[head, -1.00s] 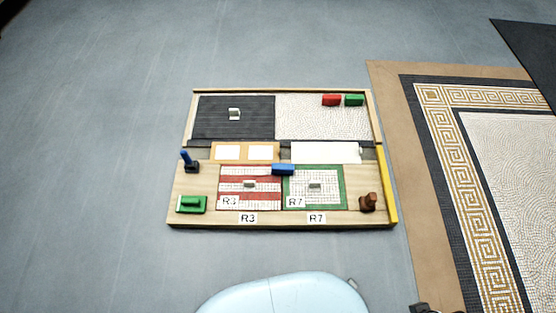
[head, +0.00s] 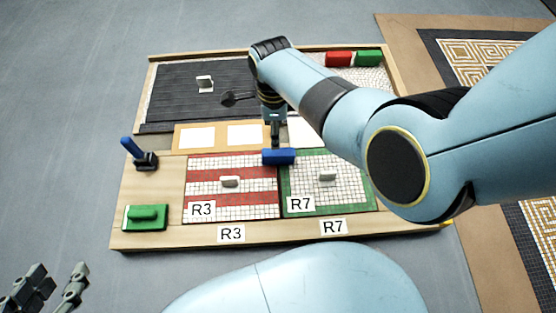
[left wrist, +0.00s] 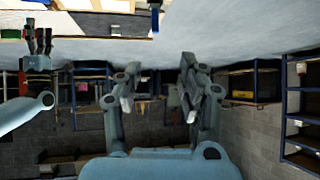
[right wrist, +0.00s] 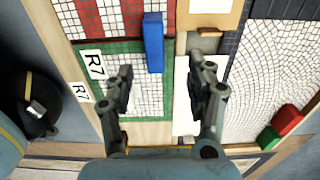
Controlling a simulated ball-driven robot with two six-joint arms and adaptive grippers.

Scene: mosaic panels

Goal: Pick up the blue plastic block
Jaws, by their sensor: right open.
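The blue plastic block (head: 279,157) lies across the top edge of the two small mosaic panels, where the red-striped R3 panel (head: 210,208) and the green-bordered R7 panel (head: 300,211) meet. My right gripper (head: 276,138) points down just above and behind it. In the right wrist view, the block (right wrist: 154,42) appears ahead between the open, empty fingers (right wrist: 160,68); I cannot tell whether they touch it. My left gripper (head: 50,287) is open and empty at the lower left, off the board. Its fingers also stand apart in the left wrist view (left wrist: 158,72).
A red block (head: 338,59) and a green block (head: 369,58) lie at the board's back right. A blue-handled tool (head: 133,150) and a green-handled float (head: 146,216) are on the left.

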